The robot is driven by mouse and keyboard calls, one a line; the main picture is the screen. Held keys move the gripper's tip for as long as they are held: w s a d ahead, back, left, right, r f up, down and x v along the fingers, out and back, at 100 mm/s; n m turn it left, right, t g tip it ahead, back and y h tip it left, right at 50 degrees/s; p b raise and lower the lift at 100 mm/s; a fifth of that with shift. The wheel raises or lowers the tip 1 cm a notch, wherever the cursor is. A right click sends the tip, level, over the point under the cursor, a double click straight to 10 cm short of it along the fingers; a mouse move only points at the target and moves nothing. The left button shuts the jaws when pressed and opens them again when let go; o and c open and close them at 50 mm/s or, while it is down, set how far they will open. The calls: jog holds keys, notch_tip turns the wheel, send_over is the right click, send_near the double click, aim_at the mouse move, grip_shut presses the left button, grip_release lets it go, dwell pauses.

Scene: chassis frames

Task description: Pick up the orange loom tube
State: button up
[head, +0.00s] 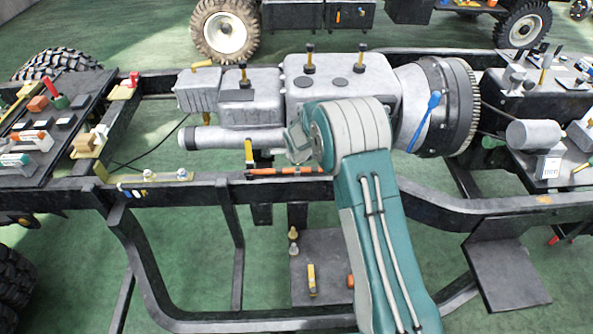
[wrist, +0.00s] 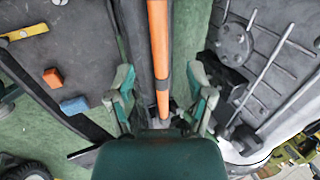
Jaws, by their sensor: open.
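The orange loom tube (head: 287,171) lies along the dark frame rail below the grey gearbox in the head view. My arm hides its right part there. In the wrist view the orange tube (wrist: 158,45) runs from the top edge down between my fingers, with a dark band across it. My gripper (wrist: 162,92) is open, one finger on each side of the tube, with gaps on both sides. In the head view only part of my gripper (head: 298,145) shows, close to the gearbox and the rail.
The grey gearbox (head: 335,85) stands just behind the tube. A yellow-and-black upright piece (head: 249,153) is at the tube's left end. A plate with small parts (head: 320,272) sits lower, inside the frame. A loaded dark tray (head: 62,128) is at left.

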jog(key=x, duration=0.5)
jog(key=shift+s, duration=0.1)
grip_shut()
